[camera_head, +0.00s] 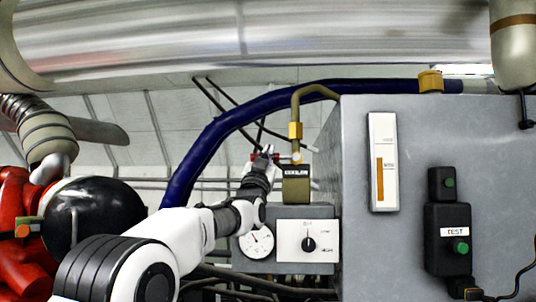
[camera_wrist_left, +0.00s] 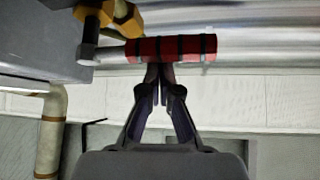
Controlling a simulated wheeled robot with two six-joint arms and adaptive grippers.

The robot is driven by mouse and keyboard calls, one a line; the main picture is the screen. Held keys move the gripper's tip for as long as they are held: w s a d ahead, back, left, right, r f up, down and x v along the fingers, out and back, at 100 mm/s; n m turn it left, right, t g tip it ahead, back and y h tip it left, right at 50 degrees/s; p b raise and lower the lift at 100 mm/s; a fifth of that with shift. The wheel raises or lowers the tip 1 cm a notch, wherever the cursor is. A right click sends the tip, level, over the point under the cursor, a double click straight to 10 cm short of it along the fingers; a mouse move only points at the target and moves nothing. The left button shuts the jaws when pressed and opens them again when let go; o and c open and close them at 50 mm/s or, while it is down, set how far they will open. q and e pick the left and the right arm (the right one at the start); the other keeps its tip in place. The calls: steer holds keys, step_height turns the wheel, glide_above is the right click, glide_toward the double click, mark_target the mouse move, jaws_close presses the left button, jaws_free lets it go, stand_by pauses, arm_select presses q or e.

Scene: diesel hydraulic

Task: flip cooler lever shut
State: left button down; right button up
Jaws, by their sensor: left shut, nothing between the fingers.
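The cooler lever has a red grip with dark bands (camera_wrist_left: 172,48) on a pale metal rod. In the left wrist view it lies sideways across the fingertips, with its rod running left to a yellow fitting (camera_wrist_left: 127,17). In the head view, a bit of red (camera_head: 277,156) shows by the fingertips, left of the brass valve (camera_head: 296,186) with a dark label. My left gripper (camera_wrist_left: 160,72) is shut and empty, its tips at or just beside the red grip; I cannot tell whether they touch. It also shows in the head view (camera_head: 263,153). My right gripper is out of view.
A grey cabinet (camera_head: 440,130) stands right of the valve, with a TEST switch box (camera_head: 452,240). A thick blue hose (camera_head: 215,132) arches behind my left arm. A gauge (camera_head: 257,242) and dial panel (camera_head: 305,241) sit below. A black sphere (camera_head: 95,215) is at left.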

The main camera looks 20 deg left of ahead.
arm_select(q)
steer(key=shift+f, duration=0.15)
step_height(320, 180, up, 4)
steer(key=p, duration=0.3)
steer(key=d+b+v, duration=0.1)
steer(key=b+v, duration=0.5)
steer(key=v, duration=0.5)
steer(key=shift+s+d+r, duration=0.25)
steer(key=shift+d+r, duration=0.05)
steer(key=shift+d, duration=0.1)
steer(key=shift+w, duration=0.1)
